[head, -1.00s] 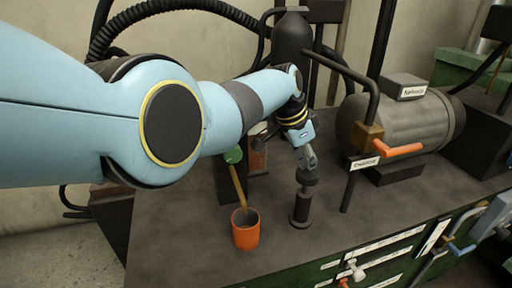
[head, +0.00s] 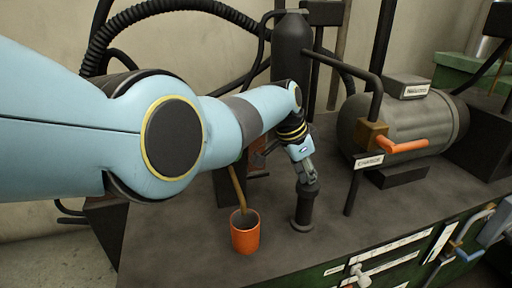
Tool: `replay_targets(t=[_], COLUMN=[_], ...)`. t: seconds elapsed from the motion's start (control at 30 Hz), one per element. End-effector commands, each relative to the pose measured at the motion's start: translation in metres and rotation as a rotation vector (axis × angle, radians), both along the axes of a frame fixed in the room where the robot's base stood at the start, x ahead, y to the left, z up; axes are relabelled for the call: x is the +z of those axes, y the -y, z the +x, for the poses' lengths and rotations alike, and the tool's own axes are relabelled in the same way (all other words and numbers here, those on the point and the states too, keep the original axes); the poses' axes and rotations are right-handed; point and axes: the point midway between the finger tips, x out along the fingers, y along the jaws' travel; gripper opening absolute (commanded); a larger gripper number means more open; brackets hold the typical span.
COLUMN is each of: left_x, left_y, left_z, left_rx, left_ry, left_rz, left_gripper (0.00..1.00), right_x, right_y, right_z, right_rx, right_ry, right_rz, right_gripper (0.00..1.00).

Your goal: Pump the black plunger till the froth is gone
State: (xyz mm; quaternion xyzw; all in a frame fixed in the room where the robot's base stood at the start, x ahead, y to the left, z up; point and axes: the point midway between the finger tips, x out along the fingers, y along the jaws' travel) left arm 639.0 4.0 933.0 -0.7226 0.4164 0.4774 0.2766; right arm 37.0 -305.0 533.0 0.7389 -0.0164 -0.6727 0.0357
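The black plunger (head: 306,188) is a dark knob on an upright dark cylinder (head: 303,210) on the bench top. The knob sits low, right on the cylinder, and no bare stem shows between them. My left gripper (head: 308,178) points down onto the knob from above and touches it or nearly so. Its fingers look close together, with nothing seen between them. No froth can be made out in this view. My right gripper is out of view.
An orange cup (head: 245,238) with a stick in it stands left of the plunger. A grey tank (head: 420,128) with an orange lever (head: 402,145) and a dark pipe stand to the right. A dark bottle (head: 292,48) stands behind. The bench's front edge is close.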

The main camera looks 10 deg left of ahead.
Motion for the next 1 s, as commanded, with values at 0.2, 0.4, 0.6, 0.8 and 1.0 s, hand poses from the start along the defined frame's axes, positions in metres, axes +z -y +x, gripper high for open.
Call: replay_targets(t=[0.2,0.4,0.6,0.8,1.0], left_x=[0.015,0.038,0.054,0.052,0.053], left_y=[0.0,0.0,0.0,0.0,0.0], left_z=[-0.004,-0.003,-0.002,-0.002,-0.001], left_rx=[-0.001,-0.001,0.0,0.0,0.0], left_ry=[-0.011,-0.009,-0.007,-0.004,-0.004], left_rz=[0.002,0.002,0.002,0.001,0.0], left_gripper=[0.0,0.0,0.0,0.0,0.0], right_x=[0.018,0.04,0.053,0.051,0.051], right_y=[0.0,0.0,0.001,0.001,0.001], right_z=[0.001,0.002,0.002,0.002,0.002], right_rx=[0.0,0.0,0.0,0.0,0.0], right_ry=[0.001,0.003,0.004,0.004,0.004], right_rz=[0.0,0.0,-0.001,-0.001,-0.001], right_gripper=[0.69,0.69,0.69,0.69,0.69])
